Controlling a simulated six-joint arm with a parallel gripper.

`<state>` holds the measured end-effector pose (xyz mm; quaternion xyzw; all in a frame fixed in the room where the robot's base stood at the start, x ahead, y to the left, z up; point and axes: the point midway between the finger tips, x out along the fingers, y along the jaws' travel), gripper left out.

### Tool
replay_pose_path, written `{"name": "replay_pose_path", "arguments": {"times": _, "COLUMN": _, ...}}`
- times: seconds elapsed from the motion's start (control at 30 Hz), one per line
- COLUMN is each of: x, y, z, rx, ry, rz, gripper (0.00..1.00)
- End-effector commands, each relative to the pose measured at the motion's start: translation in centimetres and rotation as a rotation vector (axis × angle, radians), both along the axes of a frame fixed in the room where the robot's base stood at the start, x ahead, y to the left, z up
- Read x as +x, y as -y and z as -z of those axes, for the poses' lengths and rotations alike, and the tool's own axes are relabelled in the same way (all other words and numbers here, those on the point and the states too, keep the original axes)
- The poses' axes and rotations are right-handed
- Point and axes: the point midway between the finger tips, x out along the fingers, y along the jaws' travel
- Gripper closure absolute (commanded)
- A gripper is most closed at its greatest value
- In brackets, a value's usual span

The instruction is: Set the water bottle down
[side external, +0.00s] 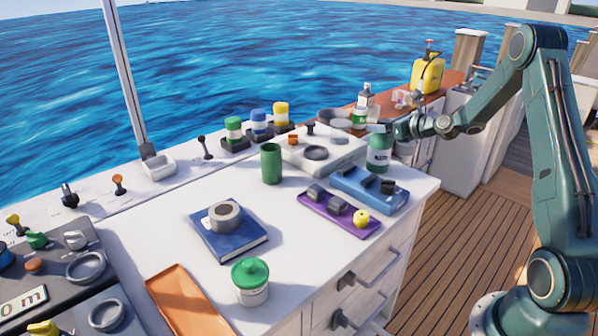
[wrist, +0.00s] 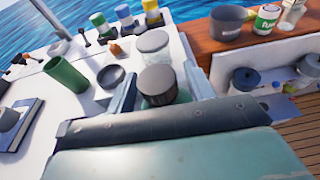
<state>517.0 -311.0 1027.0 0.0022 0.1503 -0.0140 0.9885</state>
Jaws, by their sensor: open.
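My gripper (side external: 386,129) is at the height of the bottle's cap, reaching in from the right. In the wrist view the dark round cap (wrist: 158,80) lies between my two spread fingers (wrist: 160,72), with a bit of green body below it. My gripper is open. I cannot tell whether a finger touches the bottle, and its lower part is hidden in the wrist view.
A blue tray (side external: 350,186) and a purple tray (side external: 318,217) with small items lie in front of the bottle. A stove (side external: 335,160) is left of it. A green cup (side external: 271,163) and a blue book (side external: 240,246) stand further left. The counter's right edge is close.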

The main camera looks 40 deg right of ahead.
Motion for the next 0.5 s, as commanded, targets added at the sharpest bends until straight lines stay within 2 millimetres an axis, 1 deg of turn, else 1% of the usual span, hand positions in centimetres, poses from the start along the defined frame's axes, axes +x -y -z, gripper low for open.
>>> {"name": "replay_pose_path", "arguments": {"times": 0.17, "x": -2.1, "y": 0.0, "z": -0.7, "rx": 0.001, "ry": 0.001, "rz": 0.003, "gripper": 0.47}}
{"name": "replay_pose_path", "arguments": {"times": 0.5, "x": -7.5, "y": -0.2, "z": -2.4, "rx": 0.000, "ry": 0.001, "rz": 0.003, "gripper": 0.47}}
